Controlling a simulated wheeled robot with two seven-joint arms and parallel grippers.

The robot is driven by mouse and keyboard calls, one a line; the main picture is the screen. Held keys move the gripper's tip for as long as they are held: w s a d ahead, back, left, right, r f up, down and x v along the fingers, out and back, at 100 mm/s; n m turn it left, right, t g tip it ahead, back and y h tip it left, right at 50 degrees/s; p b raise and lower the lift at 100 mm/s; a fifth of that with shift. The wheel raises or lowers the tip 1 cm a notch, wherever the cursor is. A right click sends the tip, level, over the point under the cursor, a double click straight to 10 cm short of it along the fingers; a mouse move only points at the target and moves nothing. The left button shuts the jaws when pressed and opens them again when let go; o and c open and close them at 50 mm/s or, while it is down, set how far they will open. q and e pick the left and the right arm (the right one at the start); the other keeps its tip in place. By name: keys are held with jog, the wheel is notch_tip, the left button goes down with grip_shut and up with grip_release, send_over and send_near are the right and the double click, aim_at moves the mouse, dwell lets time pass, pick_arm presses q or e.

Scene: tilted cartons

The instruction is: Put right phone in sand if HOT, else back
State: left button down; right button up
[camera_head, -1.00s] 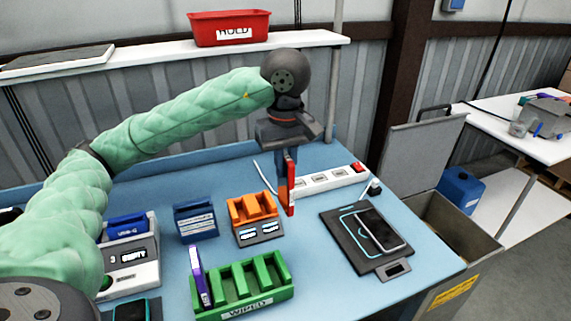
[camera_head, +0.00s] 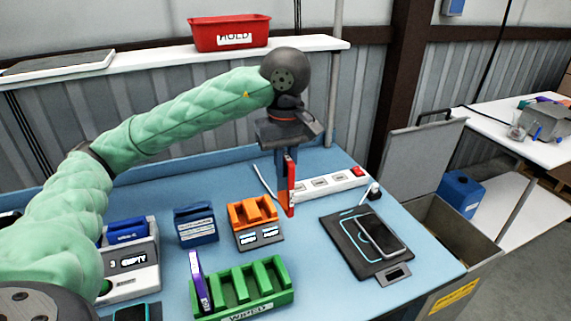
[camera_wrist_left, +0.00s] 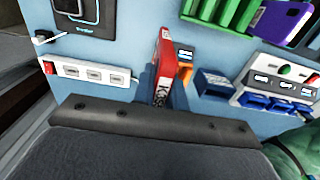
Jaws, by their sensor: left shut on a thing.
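My left gripper (camera_head: 287,172) is shut on a thin red slab-like item (camera_head: 291,188). It holds the item upright above the blue table, between the orange rack and the power strip. In the left wrist view the red item (camera_wrist_left: 161,62) shows white lettering, partly cut off by the gripper. A dark phone (camera_head: 382,237) lies face up on a black pad (camera_head: 349,247) at the table's right. The small display on the pad is too small to read. A grey bin (camera_head: 455,228) with a raised lid stands beyond the table's right edge; its contents are unclear. My right gripper is out of view.
An orange rack (camera_head: 252,211) with two displays, a blue holder (camera_head: 196,222) and a green rack labelled WIPED (camera_head: 265,292) holding a purple item stand on the table. A white power strip (camera_head: 335,185) lies behind. A red HOLD bin (camera_head: 229,32) sits on the shelf.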

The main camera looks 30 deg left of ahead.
pick_arm(q)
jog(key=shift+r+p, duration=1.65)
jog(key=shift+r, duration=1.35)
